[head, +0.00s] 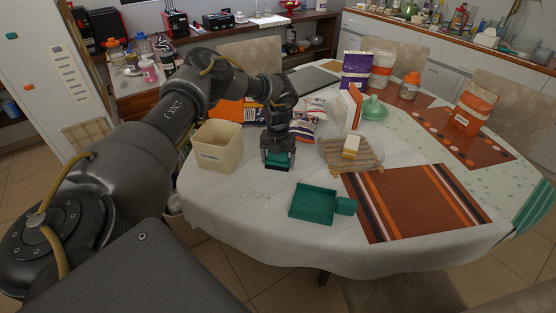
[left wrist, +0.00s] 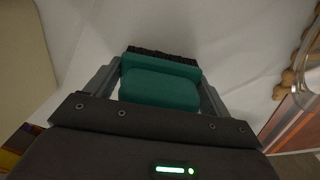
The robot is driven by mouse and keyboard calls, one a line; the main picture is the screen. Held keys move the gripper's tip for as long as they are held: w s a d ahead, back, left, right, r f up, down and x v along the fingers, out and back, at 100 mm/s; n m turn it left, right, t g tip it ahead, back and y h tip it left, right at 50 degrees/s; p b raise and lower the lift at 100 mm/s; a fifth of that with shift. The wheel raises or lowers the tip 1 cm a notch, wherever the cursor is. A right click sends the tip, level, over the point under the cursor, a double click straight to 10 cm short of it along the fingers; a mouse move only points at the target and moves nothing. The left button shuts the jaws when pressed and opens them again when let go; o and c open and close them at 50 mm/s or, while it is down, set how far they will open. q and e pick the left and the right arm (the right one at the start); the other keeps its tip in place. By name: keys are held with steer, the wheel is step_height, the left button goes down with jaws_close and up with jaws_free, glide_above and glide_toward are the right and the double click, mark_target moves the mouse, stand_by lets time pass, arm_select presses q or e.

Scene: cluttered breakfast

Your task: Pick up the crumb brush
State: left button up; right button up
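The crumb brush (head: 279,159) is a teal block, with dark bristles along its far edge in the left wrist view (left wrist: 160,88). My left gripper (head: 278,163) points down over the white tablecloth near the table's front left. Its two fingers (left wrist: 160,75) lie along both sides of the brush and appear to press on it. The brush is at or just above the cloth; I cannot tell which. My right gripper is in neither view.
A cream bin (head: 217,146) stands close left of my left gripper. A teal dustpan (head: 313,204) lies to the front right. Snack bags (head: 305,126) and a wooden trivet (head: 350,156) stand behind and right.

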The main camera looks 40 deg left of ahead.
arm_select(q)
steer(key=shift+c, duration=1.5)
steer(key=shift+r+b, duration=0.3)
steer(key=shift+r, duration=0.45)
steer(key=d+r, duration=0.1)
steer(key=r, duration=0.1)
steer(key=w+d+r+b, duration=0.1)
steer(key=r, duration=0.1)
steer(key=w+d+r, duration=0.1)
steer(key=r, duration=0.1)
steer(key=shift+w+d+r, duration=0.1)
steer(key=shift+w+d, duration=0.05)
steer(key=shift+d, duration=0.05)
steer(key=w+d+r+b, duration=0.1)
steer(key=w+d+r, duration=0.4)
steer(key=d, duration=0.3)
steer(key=shift+w+d+r, duration=0.2)
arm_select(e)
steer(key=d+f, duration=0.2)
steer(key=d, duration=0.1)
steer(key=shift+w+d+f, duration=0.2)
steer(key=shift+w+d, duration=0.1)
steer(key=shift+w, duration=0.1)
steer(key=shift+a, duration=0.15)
